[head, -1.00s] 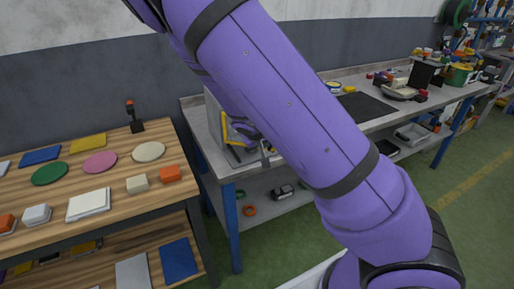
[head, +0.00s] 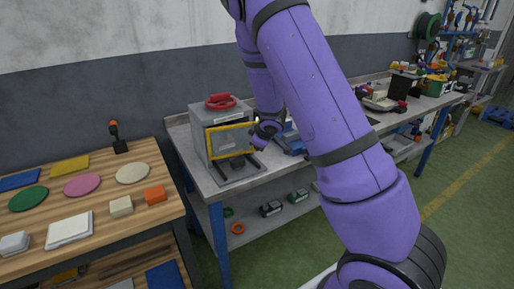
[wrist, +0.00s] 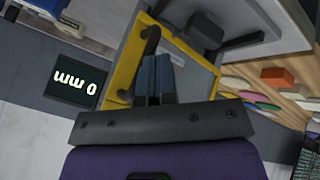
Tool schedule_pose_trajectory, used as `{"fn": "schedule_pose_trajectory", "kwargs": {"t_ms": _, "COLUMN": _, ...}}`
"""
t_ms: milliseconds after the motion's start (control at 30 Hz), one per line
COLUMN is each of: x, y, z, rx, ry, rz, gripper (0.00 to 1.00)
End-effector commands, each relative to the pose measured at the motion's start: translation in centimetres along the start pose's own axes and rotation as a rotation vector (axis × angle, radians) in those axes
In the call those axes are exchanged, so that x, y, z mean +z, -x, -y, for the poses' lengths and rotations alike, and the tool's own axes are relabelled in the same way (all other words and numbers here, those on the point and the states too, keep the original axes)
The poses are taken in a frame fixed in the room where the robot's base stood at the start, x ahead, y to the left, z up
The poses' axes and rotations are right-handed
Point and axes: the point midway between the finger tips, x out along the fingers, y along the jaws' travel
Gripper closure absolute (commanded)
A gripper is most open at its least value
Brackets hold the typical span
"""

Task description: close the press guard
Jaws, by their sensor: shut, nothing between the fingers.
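The press (head: 199,135) is a grey box with a red handwheel (head: 220,101) on top, standing at the left end of the grey workbench. Its yellow-framed guard (head: 231,127) shows at the front of the box; I cannot tell if it sits fully flush. My gripper (head: 262,138) is at the guard's right edge. In the wrist view my gripper (wrist: 155,78) is shut with nothing held. Its fingers are close beside the yellow guard frame (wrist: 186,48) and its black handle (wrist: 151,40); contact is unclear. Part of the frame is hidden behind my fingers.
A wooden table (head: 150,184) with coloured discs and blocks stands to the left. Blue items (head: 290,140) lie on the bench right of the press. Green floor is free at the right.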

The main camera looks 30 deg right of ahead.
Motion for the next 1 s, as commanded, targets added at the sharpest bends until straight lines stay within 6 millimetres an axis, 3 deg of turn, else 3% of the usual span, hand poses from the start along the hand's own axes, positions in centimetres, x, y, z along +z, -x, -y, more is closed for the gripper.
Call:
{"fn": "schedule_pose_trajectory", "kwargs": {"t_ms": 400, "x": -0.9, "y": -1.8, "z": -2.5, "rx": -0.033, "ry": 0.063, "rz": -0.033, "gripper": 1.00}}
{"fn": "schedule_pose_trajectory", "kwargs": {"t_ms": 1000, "x": -1.4, "y": -2.4, "z": -3.1, "rx": -0.032, "ry": 0.062, "rz": -0.034, "gripper": 1.00}}
